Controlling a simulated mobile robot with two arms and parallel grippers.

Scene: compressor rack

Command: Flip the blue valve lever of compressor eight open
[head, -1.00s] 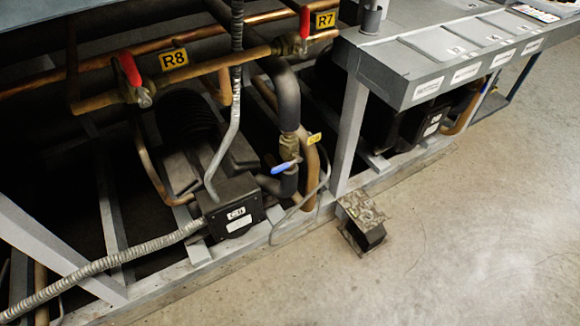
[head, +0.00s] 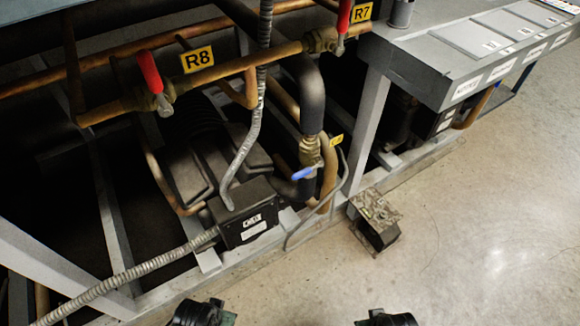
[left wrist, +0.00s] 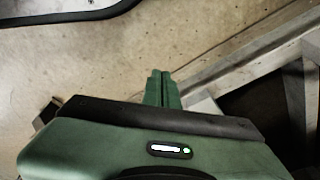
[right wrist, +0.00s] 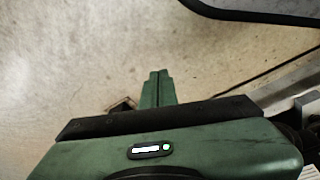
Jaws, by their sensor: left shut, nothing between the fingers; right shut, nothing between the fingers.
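The blue valve lever (head: 302,173) is low in the rack in the head view. It sits on a brass valve body (head: 311,150) in a dark insulated upright pipe, and points left, roughly crosswise to the pipe. A small yellow tag (head: 336,140) is beside it, too small to read. My left gripper (left wrist: 162,76) is shut and empty in the left wrist view, over the floor near the rack's frame. My right gripper (right wrist: 157,76) is shut and empty over bare floor in the right wrist view. Neither wrist view shows the lever, and both grippers are apart from it.
An R8 label (head: 197,56) and a red lever (head: 150,70) are on the upper copper pipe; another red lever (head: 344,15) is by the R7 label (head: 361,12). A grey post (head: 368,125) stands right of the valve. A metal block (head: 374,220) lies on open floor (head: 480,240).

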